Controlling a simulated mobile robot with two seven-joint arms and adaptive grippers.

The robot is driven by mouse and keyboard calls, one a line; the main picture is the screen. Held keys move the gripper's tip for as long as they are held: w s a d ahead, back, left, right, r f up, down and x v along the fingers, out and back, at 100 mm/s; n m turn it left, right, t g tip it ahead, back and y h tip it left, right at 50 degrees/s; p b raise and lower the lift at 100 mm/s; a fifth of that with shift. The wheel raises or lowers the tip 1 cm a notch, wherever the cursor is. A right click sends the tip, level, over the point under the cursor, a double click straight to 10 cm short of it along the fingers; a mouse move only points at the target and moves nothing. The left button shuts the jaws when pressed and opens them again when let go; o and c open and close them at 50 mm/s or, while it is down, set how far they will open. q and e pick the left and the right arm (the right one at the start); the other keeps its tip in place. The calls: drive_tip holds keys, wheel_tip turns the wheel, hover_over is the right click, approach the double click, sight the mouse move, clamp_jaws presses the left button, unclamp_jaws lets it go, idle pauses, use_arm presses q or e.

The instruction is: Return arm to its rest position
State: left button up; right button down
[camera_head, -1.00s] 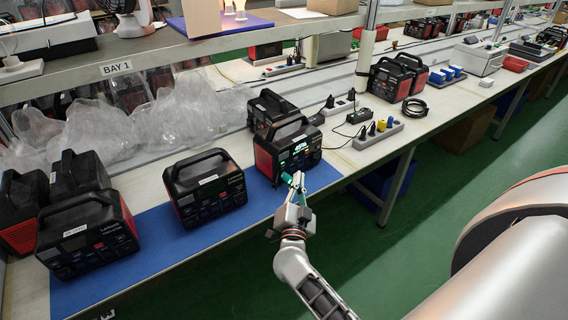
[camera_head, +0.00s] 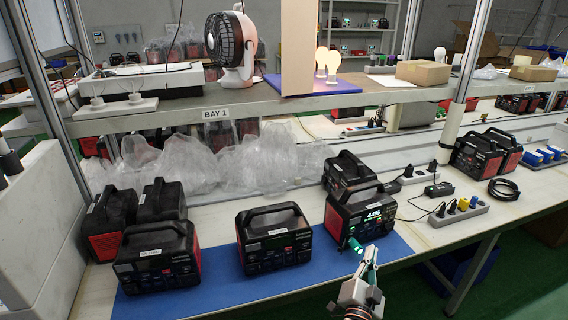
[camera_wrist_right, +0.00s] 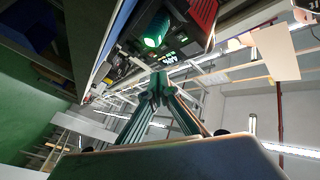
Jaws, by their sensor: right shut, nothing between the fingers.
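My right gripper (camera_head: 371,251) is shut and empty at the blue mat's front edge, in front of a red and black power station (camera_head: 338,212) with a lit display. Its closed green fingertips also show in the right wrist view (camera_wrist_right: 160,82). A small green-lit cylinder (camera_head: 353,243) sticks out of that station's front, close to the fingertips but apart from them. It shows large in the right wrist view (camera_wrist_right: 156,28). My left gripper is in neither view.
More power stations (camera_head: 273,237) stand on the blue mat (camera_head: 220,286) and the bench to the left. A power strip (camera_head: 459,212) and a coiled black cable (camera_head: 503,189) lie to the right. A shelf (camera_head: 185,108) runs above the bench. Green floor is free in front.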

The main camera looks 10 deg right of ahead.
drive_tip(key=s+a+f+n+t+y, duration=0.1)
drive_tip(key=s+a+f+n+y, duration=0.2)
drive_tip(key=a+n+y, duration=0.35)
drive_tip(key=s+a+f+n+t+y, duration=0.1)
drive_tip(key=s+a+f+n+y, duration=0.1)
drive_tip(key=s+a+n+y, duration=0.35)
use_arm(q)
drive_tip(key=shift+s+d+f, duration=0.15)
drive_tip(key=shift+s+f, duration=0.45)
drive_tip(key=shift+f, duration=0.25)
use_arm(e)
drive_tip(key=s+a+f+n+g+y, duration=0.1)
drive_tip(key=s+a+f+n+g, duration=0.1)
drive_tip(key=s+f, duration=0.4)
drive_tip(key=s+a+f+n+g+y, duration=0.1)
drive_tip(key=s+a+f+n+g, duration=0.1)
drive_tip(key=s+f+n+g, duration=0.2)
drive_tip(key=s+f+g, duration=0.1)
drive_tip(key=s+f, duration=0.1)
drive_tip(key=s, duration=0.1)
drive_tip(key=shift+a+f+n, duration=0.35)
drive_tip(key=shift+a+n, duration=0.05)
